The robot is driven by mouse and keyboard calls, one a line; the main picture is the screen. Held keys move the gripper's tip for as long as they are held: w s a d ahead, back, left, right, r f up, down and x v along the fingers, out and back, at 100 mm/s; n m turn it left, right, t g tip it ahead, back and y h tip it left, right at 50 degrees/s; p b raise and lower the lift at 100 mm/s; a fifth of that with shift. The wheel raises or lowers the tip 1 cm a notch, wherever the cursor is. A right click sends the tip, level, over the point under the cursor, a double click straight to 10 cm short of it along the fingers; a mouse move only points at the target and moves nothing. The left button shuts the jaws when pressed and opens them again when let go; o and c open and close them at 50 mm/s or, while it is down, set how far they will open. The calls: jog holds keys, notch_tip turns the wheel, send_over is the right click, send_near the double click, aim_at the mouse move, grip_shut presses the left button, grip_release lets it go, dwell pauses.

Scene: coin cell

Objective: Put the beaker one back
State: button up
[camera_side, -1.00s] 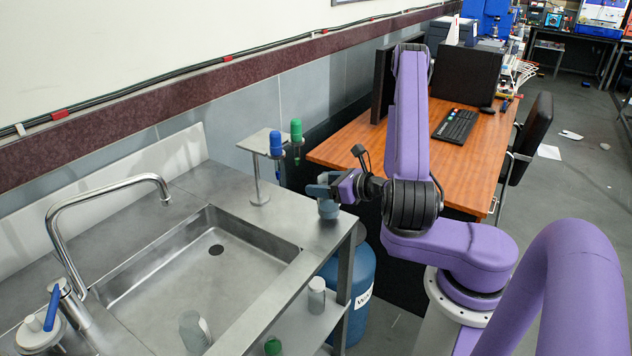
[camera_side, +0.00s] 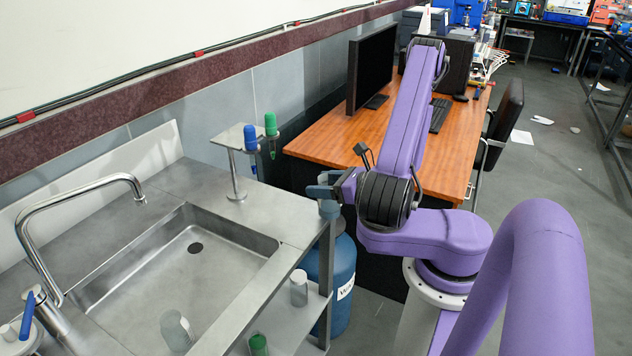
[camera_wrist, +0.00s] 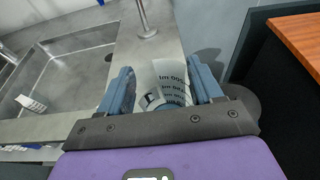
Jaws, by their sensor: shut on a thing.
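The clear beaker (camera_wrist: 170,82) with printed volume marks is between the two blue-grey fingers of my gripper (camera_wrist: 163,85) in the wrist view. My gripper is shut on it. In the side view my gripper (camera_side: 322,190) is at the right end of the steel counter (camera_side: 306,222), with the beaker (camera_side: 328,208) small and partly hidden below the fingers. I cannot tell how high it is above the counter. Another clear container (camera_side: 177,330) with a pale label is at the near end of the sink.
The sink basin (camera_side: 150,262) and tap (camera_side: 85,200) are to the left. A small stand (camera_side: 236,180) holds a blue-topped (camera_side: 250,137) and a green-topped tool (camera_side: 271,125). A white-capped bottle (camera_side: 299,288) is on the lower shelf. A wooden desk (camera_side: 318,145) is behind.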

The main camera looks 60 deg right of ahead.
jog(key=s, duration=1.5)
dwell(0.4)
jog(key=shift+s, duration=0.1)
